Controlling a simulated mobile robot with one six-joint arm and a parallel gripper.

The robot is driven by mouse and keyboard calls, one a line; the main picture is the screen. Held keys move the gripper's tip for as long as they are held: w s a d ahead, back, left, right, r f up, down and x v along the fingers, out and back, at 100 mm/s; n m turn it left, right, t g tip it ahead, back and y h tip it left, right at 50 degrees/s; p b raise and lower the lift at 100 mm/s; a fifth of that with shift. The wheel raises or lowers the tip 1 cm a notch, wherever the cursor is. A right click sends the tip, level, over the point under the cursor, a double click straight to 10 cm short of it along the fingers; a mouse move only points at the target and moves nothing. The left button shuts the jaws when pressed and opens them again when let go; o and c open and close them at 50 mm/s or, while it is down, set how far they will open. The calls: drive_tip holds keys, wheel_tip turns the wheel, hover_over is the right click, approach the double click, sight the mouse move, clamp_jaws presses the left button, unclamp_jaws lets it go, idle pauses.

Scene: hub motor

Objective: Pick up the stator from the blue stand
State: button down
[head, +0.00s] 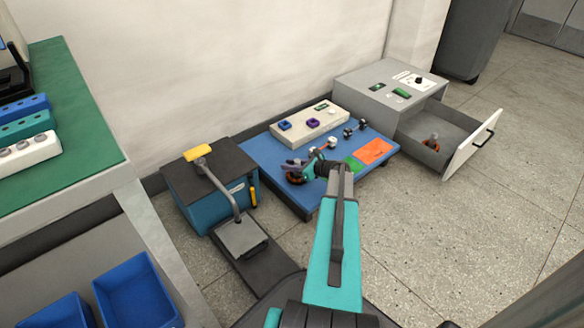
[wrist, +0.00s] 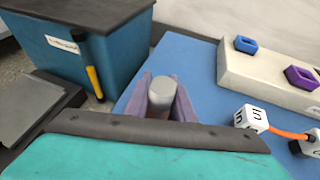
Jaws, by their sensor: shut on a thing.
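My gripper (head: 296,168) is over the left part of the blue stand (head: 262,150). Its purple fingers (wrist: 162,100) are shut on the stator (head: 294,179), a brownish, coppery round part. In the wrist view a grey cylindrical end (wrist: 162,88) sticks up between the two fingers, with a little brown below it. Most of the stator is hidden there by the fingers and wrist. I cannot tell whether it still touches the stand.
A cream block (head: 310,124) with blue and purple pieces stands at the stand's back. A blue box (head: 212,185) stands left. A grey cabinet (head: 365,88) has its drawer (head: 462,125) open.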

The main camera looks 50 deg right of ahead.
drive_tip(key=shift+r+p, duration=0.85)
drive_tip(key=shift+r, duration=0.5)
drive_tip(key=shift+s+d+r+p, duration=0.2)
drive_tip(key=shift+s+r+p, duration=0.1)
drive_tip(key=shift+r+p, duration=0.35)
drive_tip(key=s+d+p, duration=0.2)
drive_tip(key=s, duration=0.5)
drive_tip(key=s+d+r+p, duration=0.1)
drive_tip(key=s+d+p, duration=0.2)
drive_tip(key=s, duration=0.4)
drive_tip(key=shift+s+d, duration=0.15)
